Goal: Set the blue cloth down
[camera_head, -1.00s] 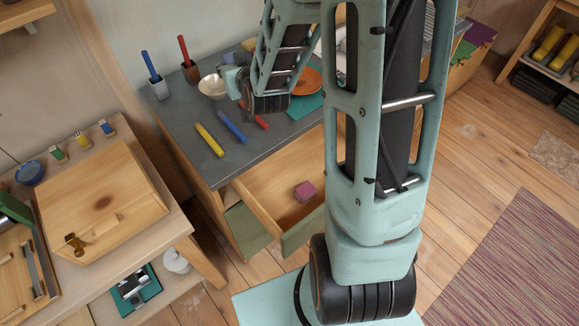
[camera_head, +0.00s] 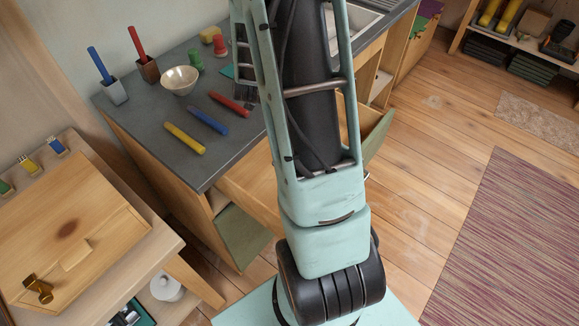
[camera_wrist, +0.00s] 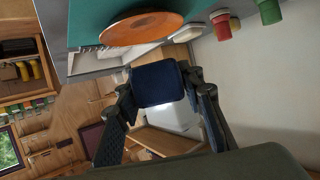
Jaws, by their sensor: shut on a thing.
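The blue cloth (camera_wrist: 158,85) shows in the wrist view as a small dark blue folded pad. My gripper (camera_wrist: 160,92) is shut on it, with one dark finger at each side. In the wrist view an orange plate (camera_wrist: 142,28) lies on a teal mat (camera_wrist: 90,20), beyond the cloth toward the top of the picture. The cloth's height above any surface cannot be told. In the head view my arm hides the gripper, the cloth and the plate.
The grey counter (camera_head: 150,135) holds a yellow stick (camera_head: 185,138), a blue stick (camera_head: 208,121), a red stick (camera_head: 229,103) and a bowl (camera_head: 180,80). Two cups with upright sticks stand at its left. A drawer (camera_head: 255,190) below is open. A wooden bench stands at lower left.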

